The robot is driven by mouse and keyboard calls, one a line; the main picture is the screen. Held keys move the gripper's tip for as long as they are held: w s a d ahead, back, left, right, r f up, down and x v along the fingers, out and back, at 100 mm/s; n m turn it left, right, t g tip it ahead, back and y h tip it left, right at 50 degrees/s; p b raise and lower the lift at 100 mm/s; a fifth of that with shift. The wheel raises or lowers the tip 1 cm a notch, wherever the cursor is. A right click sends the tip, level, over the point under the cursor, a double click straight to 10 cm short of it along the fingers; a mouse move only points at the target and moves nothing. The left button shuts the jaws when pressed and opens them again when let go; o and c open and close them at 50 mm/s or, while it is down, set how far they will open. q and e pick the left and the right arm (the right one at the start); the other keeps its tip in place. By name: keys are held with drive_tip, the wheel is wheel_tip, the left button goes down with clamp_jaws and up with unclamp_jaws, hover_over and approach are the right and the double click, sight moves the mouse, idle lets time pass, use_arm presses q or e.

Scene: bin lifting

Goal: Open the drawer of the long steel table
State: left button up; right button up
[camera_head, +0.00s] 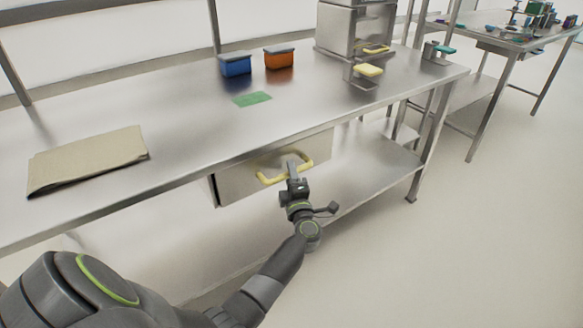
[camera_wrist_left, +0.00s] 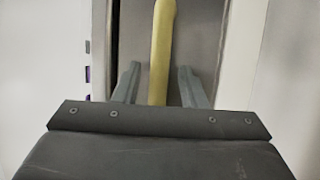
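The long steel table (camera_head: 190,118) runs across the head view. Its steel drawer (camera_head: 240,182) is under the front edge, with a dark strip at its left side; I cannot tell whether it stands slightly out. The yellow bar handle (camera_head: 268,179) is on the drawer front. In the left wrist view the fingers (camera_wrist_left: 159,80) are apart, one on each side of the yellow handle (camera_wrist_left: 161,40), with visible gaps. My right gripper is in neither view.
On the tabletop are a folded beige cloth (camera_head: 88,160), a blue bin (camera_head: 235,66), an orange bin (camera_head: 279,59), a green patch (camera_head: 252,99) and a steel machine (camera_head: 350,28). A lower shelf (camera_head: 365,165) lies below. The floor (camera_head: 480,240) at right is clear.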

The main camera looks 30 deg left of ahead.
use_arm(q)
drive_tip(key=shift+a, duration=0.1)
drive_tip(key=shift+r, duration=0.1)
drive_tip(key=shift+c, duration=0.4)
clamp_jaws()
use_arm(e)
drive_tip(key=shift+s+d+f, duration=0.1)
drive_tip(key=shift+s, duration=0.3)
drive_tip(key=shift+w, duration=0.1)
